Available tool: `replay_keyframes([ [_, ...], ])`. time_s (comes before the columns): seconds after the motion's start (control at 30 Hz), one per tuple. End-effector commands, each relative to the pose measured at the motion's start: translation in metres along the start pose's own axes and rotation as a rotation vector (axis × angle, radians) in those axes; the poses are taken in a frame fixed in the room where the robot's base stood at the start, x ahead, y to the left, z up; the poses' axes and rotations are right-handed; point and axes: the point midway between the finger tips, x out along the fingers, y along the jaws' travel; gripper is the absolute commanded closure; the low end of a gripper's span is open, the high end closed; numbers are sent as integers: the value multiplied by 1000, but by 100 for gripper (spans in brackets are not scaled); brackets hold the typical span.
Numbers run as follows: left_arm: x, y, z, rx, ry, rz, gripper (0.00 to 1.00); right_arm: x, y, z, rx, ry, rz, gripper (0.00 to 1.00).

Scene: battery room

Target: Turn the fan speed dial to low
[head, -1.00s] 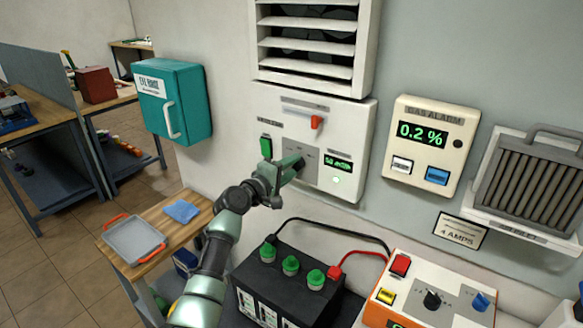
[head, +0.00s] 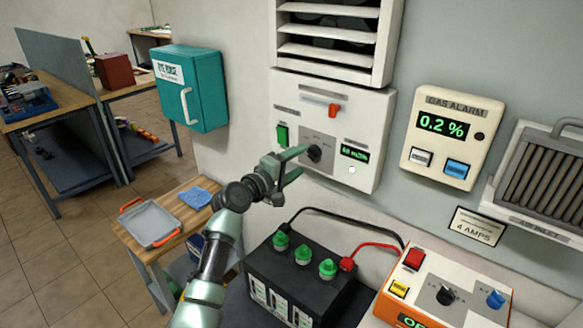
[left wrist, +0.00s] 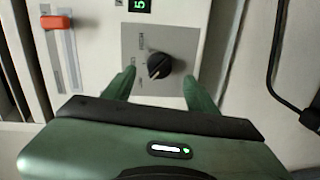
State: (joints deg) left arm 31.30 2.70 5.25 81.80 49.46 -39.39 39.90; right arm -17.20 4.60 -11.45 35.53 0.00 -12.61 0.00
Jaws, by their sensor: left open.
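The fan speed dial (head: 314,153) is a black knob on a grey plate of the white fan control panel (head: 369,112). In the left wrist view the dial (left wrist: 160,65) stands between and just beyond my open fingers, apart from both. The labels around it and its pointer are too small to read surely. My left gripper (head: 301,162) is green, open and empty, just left of and below the dial. It also shows in the left wrist view (left wrist: 161,77). A small green-digit display (head: 354,154) is right of the dial. My right gripper is not in view.
A green switch (head: 282,135) and a red-orange slider (head: 333,111) share the panel. A louvred vent (head: 335,50) is above, a gas alarm (head: 443,138) to the right. Below are a black battery box (head: 270,265) with cables and an orange-white charger (head: 450,285).

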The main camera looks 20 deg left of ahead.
Motion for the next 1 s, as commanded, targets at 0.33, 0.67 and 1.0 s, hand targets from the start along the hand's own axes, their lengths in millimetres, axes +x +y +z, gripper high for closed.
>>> replay_keyframes([
  [0.33, -33, -1, 0, 0, -1, -2, 42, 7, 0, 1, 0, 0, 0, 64],
  [0.67, -34, -4, 2, 7, -3, -9, 42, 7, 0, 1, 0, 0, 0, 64],
  [1.0, -92, -105, 62, 323, -112, -266, 42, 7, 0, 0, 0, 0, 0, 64],
])
